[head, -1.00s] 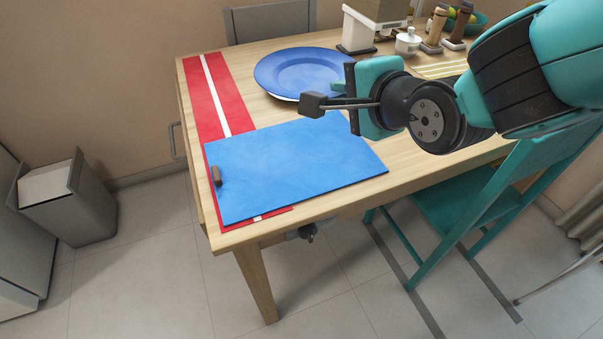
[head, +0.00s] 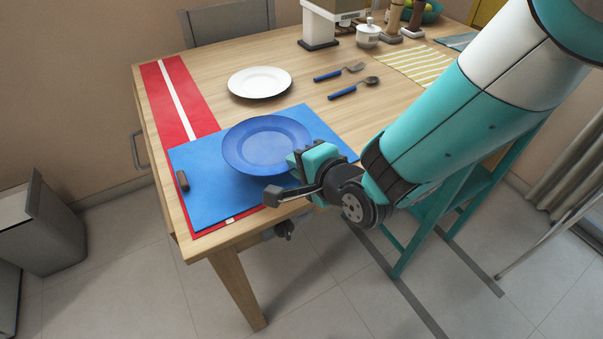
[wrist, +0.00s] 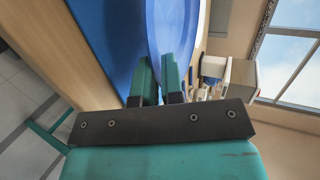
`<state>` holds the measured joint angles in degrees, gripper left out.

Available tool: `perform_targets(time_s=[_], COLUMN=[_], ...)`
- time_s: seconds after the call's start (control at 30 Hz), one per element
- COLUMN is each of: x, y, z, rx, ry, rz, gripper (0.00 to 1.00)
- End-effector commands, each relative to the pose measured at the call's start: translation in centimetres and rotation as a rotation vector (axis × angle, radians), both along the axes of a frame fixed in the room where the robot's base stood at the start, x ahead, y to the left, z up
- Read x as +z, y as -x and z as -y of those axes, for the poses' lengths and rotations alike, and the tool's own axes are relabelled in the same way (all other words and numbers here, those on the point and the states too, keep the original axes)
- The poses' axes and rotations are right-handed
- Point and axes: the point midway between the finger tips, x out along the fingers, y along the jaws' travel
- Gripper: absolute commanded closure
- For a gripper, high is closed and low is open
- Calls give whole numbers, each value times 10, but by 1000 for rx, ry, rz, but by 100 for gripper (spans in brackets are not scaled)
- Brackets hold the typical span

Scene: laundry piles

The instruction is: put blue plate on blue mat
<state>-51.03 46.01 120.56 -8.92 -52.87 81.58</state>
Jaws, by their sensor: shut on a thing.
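The blue plate (head: 266,144) is over the blue mat (head: 207,203) in the head view, near the mat's middle right. My gripper (head: 296,162) is shut on the plate's right rim. In the wrist view the fingers (wrist: 160,80) pinch the rim of the plate (wrist: 172,28), with the mat (wrist: 112,40) to the left of it. The plate looks roughly level. I cannot tell whether its underside touches the mat.
A white plate (head: 260,82) lies behind the mat, with a fork (head: 340,73) and spoon (head: 354,88) to its right. A red runner (head: 180,101) lies partly under the mat. A brown handle-like object (head: 182,180) is at the mat's left end. A chair (head: 229,24) stands behind the table.

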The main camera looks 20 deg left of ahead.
Motion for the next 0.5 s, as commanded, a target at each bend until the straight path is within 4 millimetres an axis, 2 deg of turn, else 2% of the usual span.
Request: perform_targets(time_s=[0.17,0.37,0.43,0.5], x=[-28,-30,-31,-31], y=[0,0,0,0], z=[0,0,1,1], rx=[-1,-1,0,-1], ry=[2,0,3,4], rz=[-1,0,-1,-2], gripper=[100,100,83,82])
